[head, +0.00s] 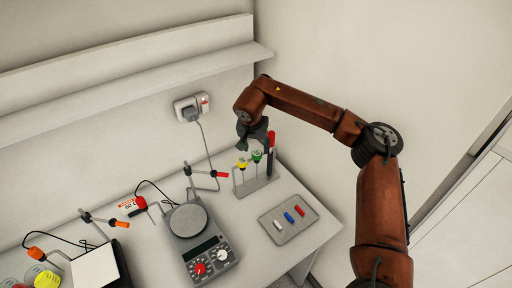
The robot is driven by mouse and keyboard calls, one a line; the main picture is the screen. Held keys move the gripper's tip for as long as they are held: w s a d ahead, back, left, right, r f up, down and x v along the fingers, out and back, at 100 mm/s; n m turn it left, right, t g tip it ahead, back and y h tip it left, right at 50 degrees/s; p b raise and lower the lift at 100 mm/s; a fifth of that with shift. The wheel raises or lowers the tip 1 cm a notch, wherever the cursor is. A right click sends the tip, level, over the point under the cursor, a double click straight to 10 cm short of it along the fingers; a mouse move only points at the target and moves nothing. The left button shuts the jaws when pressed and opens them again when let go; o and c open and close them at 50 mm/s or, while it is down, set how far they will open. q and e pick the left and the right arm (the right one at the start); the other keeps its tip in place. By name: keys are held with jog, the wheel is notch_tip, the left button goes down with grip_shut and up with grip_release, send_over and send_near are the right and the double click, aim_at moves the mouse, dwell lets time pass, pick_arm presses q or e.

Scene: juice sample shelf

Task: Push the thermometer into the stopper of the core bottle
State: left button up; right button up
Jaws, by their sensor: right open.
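My right gripper (254,136) is open, above the small rack (262,186) near the wall. The rack holds upright pieces with a yellow top (242,164), a green top (257,156) and a red top (270,139) over a dark body. The gripper is close to the red-topped piece; I cannot tell whether they touch. Which thing is the thermometer is too small to tell. Round coloured tops, one yellow (46,280), show at the bottom left; I cannot tell whether one is the core bottle's stopper. My left gripper is not in view.
A wall socket (190,107) and shelf (130,85) are behind.

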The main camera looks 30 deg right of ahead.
aim_at(257, 154)
jog(key=b+x, duration=0.2)
jog(key=x, duration=0.2)
jog(key=shift+a+f+b, duration=0.1)
jog(key=shift+f+b, duration=0.15)
jog(key=shift+b, duration=0.1)
jog(key=shift+x, duration=1.65)
jog(key=shift+w+r, duration=0.1)
jog(key=shift+c, duration=0.2)
grip_shut()
